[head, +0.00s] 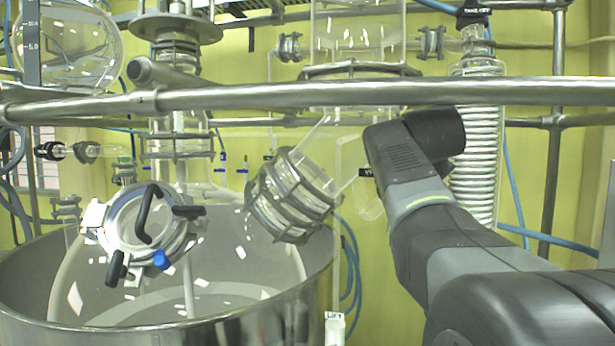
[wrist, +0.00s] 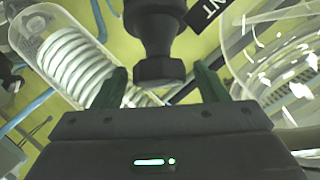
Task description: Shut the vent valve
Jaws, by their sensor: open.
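The vent valve shows in the wrist view as a black knob (wrist: 158,68) on a dark stem, coming down from the top edge. A black label (wrist: 208,14) beside it shows the letters "NT". My gripper (wrist: 163,78) is open, with one dark green finger on each side of the knob's end. Gaps show between the knob and both fingers, and I cannot tell the depth between them. In the head view my arm hides the valve and my gripper; only a bit of a black label (head: 367,172) shows at the arm's left edge.
A steel rail (head: 270,96) crosses in front of the glassware. A coiled glass condenser (head: 474,150) stands behind my arm and shows left in the wrist view (wrist: 75,60). A large open vessel (head: 300,262) with a clamped glass port (head: 148,225) is at left.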

